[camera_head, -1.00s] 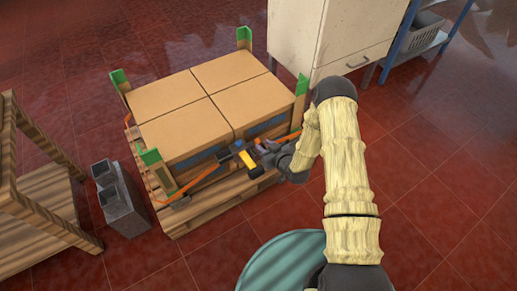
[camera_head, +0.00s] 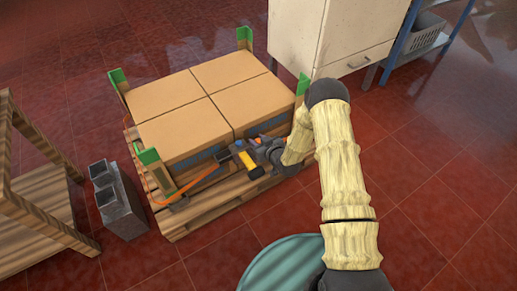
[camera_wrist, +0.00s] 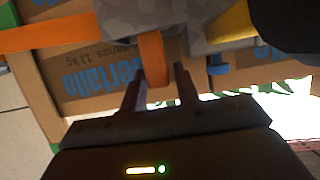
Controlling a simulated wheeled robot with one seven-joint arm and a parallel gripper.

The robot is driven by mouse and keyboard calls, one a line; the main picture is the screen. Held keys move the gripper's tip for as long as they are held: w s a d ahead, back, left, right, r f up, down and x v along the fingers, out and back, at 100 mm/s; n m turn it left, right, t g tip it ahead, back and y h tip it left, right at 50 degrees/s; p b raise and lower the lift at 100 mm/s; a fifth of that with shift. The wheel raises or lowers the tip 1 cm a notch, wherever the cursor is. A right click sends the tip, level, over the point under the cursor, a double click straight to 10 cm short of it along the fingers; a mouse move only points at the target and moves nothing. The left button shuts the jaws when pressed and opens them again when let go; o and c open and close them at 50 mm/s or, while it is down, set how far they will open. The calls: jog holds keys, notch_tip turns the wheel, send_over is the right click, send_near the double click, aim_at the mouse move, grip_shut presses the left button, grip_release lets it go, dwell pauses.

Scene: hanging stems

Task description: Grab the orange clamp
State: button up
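In the wrist view an orange, rounded tab, which looks like the orange clamp (camera_wrist: 152,58), hangs below a mottled grey body (camera_wrist: 160,17). My gripper (camera_wrist: 163,78) is open, with the tab between its two dark fingers. The left finger is close to the tab, and a gap shows between the tab and the right finger. Whether the left finger touches it cannot be told. In the head view my gripper (camera_head: 262,151) is at the front side of the strapped boxes, beside a dark device with a yellow part (camera_head: 248,163). The clamp is not clearly visible there.
Brown cartons (camera_head: 210,92) with green corner guards (camera_head: 148,156) sit on a wooden pallet (camera_head: 190,222). An orange strap (camera_head: 200,181) runs along their front. A grey block (camera_head: 118,200), a wooden rack (camera_head: 45,210) and a white cabinet (camera_head: 325,38) stand around. Red floor is clear at right.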

grip_shut()
notch_tip(320, 180, up, 10)
jog(key=p, duration=0.4)
jog(key=shift+s, duration=0.1)
jog(key=shift+d, duration=0.1)
dwell(0.5)
